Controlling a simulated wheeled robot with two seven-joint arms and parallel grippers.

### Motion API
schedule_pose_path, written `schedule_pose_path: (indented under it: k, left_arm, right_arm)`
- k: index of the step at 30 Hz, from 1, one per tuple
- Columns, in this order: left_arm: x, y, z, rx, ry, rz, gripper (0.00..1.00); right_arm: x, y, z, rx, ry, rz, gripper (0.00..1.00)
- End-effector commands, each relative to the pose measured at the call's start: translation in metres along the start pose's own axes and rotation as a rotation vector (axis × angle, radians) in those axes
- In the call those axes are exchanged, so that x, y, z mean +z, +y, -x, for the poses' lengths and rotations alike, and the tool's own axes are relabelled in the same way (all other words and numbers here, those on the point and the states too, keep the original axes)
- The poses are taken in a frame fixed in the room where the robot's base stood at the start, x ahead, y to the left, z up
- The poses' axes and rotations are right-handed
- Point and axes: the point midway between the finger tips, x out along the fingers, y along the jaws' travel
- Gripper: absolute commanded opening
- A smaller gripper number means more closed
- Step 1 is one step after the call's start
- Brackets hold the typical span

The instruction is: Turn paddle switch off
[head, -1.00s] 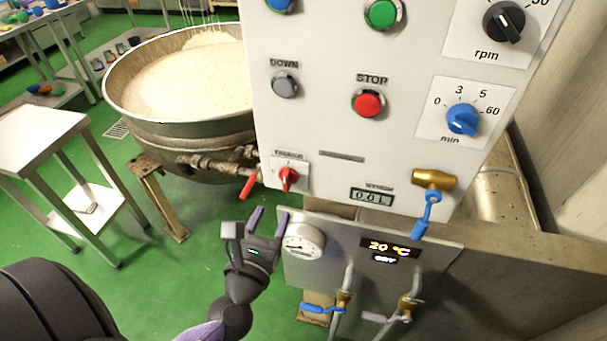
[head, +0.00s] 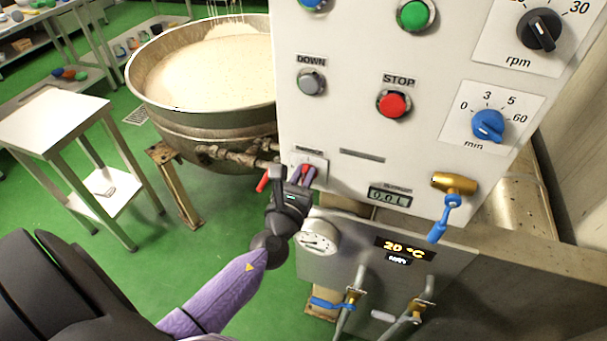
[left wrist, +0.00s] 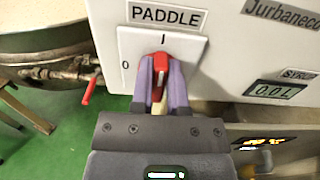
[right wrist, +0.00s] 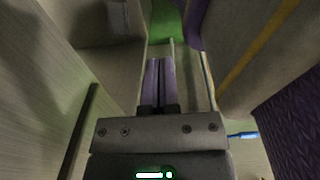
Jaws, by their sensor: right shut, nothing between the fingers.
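The paddle switch is a red rotary knob (left wrist: 161,68) on a white plate under a PADDLE label, with "I" at the top and "0" at the left. Its handle stands upright, in line with the "I". In the left wrist view, the two purple fingers of my left gripper (left wrist: 161,82) lie on either side of the knob, closed in on it. In the head view, my left gripper (head: 303,174) is at the panel's lower left and partly hides the knob. My right gripper (right wrist: 160,82) is shut and empty, away from the panel.
The control panel (head: 350,130) carries a red STOP button (head: 393,103), dials and a brass valve (head: 454,183). A pressure gauge (head: 318,237) sits just below my left gripper. The kettle (head: 205,85) stands at the left, with a red-handled pipe (left wrist: 90,88) close by.

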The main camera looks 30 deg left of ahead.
Motion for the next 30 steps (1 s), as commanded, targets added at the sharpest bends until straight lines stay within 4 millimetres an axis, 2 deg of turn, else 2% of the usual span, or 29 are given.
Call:
schedule_pose_path:
  k: [1,2,17,30]
  left_arm:
    - [0.000,0.000,0.000,0.000,0.000,0.000,0.06]
    - [0.000,0.000,0.000,0.000,0.000,0.000,0.00]
    - [-0.001,0.001,0.000,0.000,0.001,0.050,0.00]
    - [-0.004,0.005,0.001,0.001,0.001,0.401,0.00]
  right_arm:
    - [0.000,0.000,0.000,0.000,0.000,0.000,0.00]
    - [0.000,0.000,0.000,0.000,0.000,0.000,0.00]
    - [0.000,-0.004,-0.003,-0.006,0.001,-0.003,0.00]
    - [0.002,-0.005,-0.018,-0.007,-0.002,-0.003,0.00]
